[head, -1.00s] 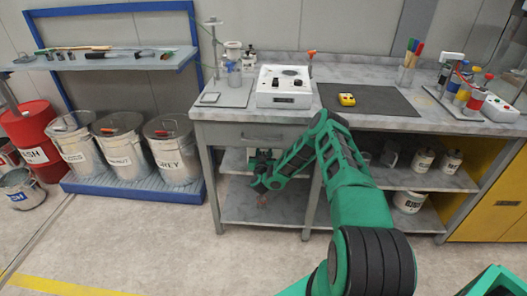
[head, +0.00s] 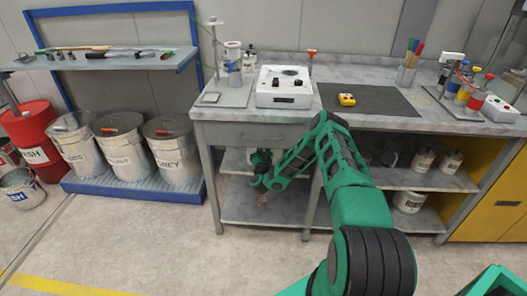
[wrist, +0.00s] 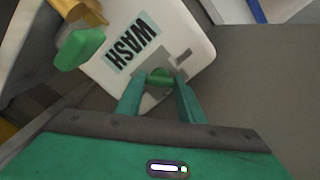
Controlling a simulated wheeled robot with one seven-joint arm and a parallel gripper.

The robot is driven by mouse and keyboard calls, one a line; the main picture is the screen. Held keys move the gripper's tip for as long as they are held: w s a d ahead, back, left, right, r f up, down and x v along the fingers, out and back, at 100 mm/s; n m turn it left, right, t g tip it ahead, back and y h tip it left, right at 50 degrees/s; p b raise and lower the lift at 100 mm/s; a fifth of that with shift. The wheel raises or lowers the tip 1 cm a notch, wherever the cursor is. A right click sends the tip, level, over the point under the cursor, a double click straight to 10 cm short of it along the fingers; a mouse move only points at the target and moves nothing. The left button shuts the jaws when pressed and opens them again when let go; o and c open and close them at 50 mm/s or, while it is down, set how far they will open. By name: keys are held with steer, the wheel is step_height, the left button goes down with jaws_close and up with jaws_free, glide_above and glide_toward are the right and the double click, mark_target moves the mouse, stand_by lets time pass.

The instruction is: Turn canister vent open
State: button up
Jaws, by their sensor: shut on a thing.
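A white canister (wrist: 185,30) with a label reading WASH fills the upper middle of the wrist view. A small green vent knob (wrist: 159,78) sits on its face beside a grey marking. My gripper (wrist: 160,86) has its two teal fingers closed on either side of this knob. In the head view my gripper (head: 258,182) is low under the bench, left of its middle leg. I cannot make out the canister there. A larger green handle (wrist: 80,48) on a brass-coloured fitting (wrist: 88,12) stands at the upper left in the wrist view.
The bench (head: 230,116) has a drawer (head: 262,136) above my gripper and a lower shelf (head: 262,212) beneath it. Metal bins (head: 172,152) stand at left.

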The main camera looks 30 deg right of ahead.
steer(key=m, duration=0.4)
steer(key=shift+s+d+f+m, duration=0.1)
steer(key=shift+m, duration=1.8)
steer(key=shift+d+f, duration=0.1)
steer(key=o, duration=1)
steer(key=shift+c, duration=0.2)
steer(key=shift+o, duration=0.5)
